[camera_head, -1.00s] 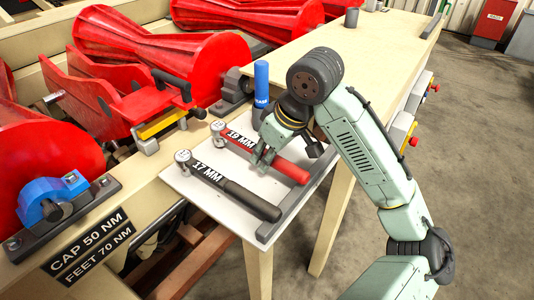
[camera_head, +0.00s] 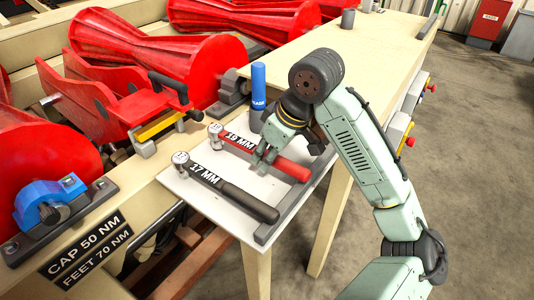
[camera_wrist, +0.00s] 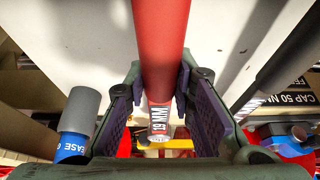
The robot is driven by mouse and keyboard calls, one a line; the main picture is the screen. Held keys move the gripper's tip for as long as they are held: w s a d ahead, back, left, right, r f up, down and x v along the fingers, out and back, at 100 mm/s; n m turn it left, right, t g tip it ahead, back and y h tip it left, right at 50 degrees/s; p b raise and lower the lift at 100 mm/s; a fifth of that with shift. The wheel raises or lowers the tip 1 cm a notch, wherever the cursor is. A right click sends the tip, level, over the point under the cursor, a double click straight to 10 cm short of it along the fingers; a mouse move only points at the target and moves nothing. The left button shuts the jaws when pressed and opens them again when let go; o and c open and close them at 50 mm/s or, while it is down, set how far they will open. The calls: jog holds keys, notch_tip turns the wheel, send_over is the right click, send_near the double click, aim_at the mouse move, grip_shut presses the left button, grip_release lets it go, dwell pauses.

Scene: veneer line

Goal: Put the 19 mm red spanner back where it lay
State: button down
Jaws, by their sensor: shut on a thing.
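The red 19 mm spanner (camera_head: 294,170) lies along the white board (camera_head: 225,206), roughly parallel to the black 17 mm spanner (camera_head: 245,200) and behind it. My gripper (camera_head: 264,164) points down at the board and is shut on the red spanner near its middle. In the wrist view the red handle (camera_wrist: 160,45) runs between the two finger pads, with its label and head end beyond them. Whether the spanner touches the board or is held slightly above it, I cannot tell.
A blue and grey can (camera_head: 258,84) stands close behind my gripper. A grey rail (camera_head: 290,208) edges the board on the right. Red rollers (camera_head: 150,55) and a blue bearing block (camera_head: 50,198) lie to the left. The wooden bench (camera_head: 385,45) behind is mostly clear.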

jog(key=shift+f, duration=0.45)
jog(key=c, duration=1.3)
grip_release()
jog(key=shift+r+p, duration=1.95)
jog(key=shift+r, duration=2.05)
